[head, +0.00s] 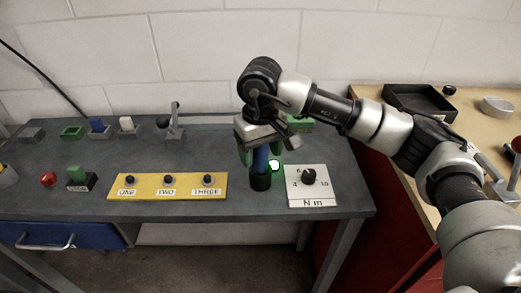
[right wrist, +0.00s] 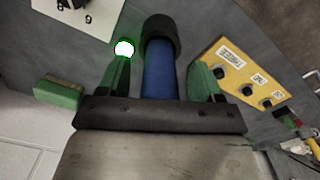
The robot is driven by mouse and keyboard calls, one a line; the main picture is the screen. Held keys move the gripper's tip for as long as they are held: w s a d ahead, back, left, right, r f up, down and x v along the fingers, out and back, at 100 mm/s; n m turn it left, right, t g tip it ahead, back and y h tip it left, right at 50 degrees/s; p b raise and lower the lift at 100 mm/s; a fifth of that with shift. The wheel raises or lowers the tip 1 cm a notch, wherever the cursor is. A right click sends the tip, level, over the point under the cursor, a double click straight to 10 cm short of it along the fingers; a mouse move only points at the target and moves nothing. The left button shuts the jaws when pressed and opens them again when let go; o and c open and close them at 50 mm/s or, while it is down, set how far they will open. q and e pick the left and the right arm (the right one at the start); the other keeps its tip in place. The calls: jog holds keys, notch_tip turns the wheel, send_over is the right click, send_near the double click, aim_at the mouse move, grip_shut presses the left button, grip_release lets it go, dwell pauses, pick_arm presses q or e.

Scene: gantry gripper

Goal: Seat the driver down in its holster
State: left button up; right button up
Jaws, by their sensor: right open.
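The driver (head: 261,159) has a blue handle and stands upright, its lower end in a black cup-shaped holster (head: 261,183) on the grey bench. In the right wrist view the blue driver (right wrist: 160,78) runs into the dark round holster (right wrist: 161,30). My right gripper (head: 261,157) is above the holster, pointing down, with its green fingers on either side of the driver. In the right wrist view my right gripper (right wrist: 160,78) is open, with gaps on both sides of the handle. How deep the driver sits is hidden inside the cup. My left gripper is not in view.
A glowing white-green light (head: 274,165) is beside the holster. A white dial plate marked N m (head: 312,199) is to its right, a yellow panel (head: 143,191) with three knobs to its left.

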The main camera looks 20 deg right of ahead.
notch_tip(320, 180, up, 11)
jog(key=shift+f+b, duration=0.1)
jog(key=shift+b, duration=0.35)
jog(key=shift+f, duration=0.1)
dwell(0.5)
